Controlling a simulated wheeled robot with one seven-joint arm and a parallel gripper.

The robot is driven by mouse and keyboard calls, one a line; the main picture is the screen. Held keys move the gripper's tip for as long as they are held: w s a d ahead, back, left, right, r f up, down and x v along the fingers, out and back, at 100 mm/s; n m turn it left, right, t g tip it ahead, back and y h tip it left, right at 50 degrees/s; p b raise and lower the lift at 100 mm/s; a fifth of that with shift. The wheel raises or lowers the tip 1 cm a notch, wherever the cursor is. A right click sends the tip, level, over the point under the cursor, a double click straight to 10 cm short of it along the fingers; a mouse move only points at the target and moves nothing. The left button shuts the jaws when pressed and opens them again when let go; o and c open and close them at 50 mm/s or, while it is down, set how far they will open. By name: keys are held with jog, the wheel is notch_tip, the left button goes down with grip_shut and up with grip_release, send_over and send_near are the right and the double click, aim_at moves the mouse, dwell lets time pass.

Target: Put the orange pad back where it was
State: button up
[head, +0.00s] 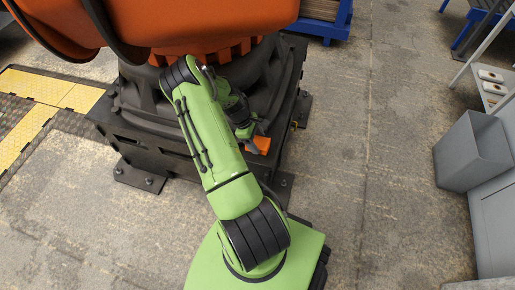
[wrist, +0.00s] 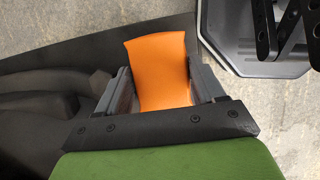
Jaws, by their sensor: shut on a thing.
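The orange pad (wrist: 160,66) is between the two grey fingers of my gripper (wrist: 162,84) in the wrist view, and the gripper is shut on it. The pad's far end sticks out past the fingers, and its near end is hidden by the dark gripper body. In the head view, the pad (head: 261,144) shows just right of my gripper (head: 251,136), beside the dark pedestal of the big orange machine. My green arm hides part of that pedestal. I cannot tell whether the pad touches the pedestal.
The orange machine (head: 180,22) stands on a dark pedestal (head: 155,125) with bolted feet. Yellow-and-black floor mats (head: 45,100) lie at left. A grey bin (head: 473,152) and a shelf with small items (head: 492,88) are at right. The concrete floor (head: 370,150) between is clear.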

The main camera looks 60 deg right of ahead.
jog(key=shift+f+b, duration=0.65)
jog(key=shift+f, duration=1.3)
jog(key=o, duration=1.1)
jog(key=p+v, duration=0.4)
jog(key=v, duration=0.8)
jog(key=shift+r, duration=0.2)
jog(key=shift+a, duration=0.15)
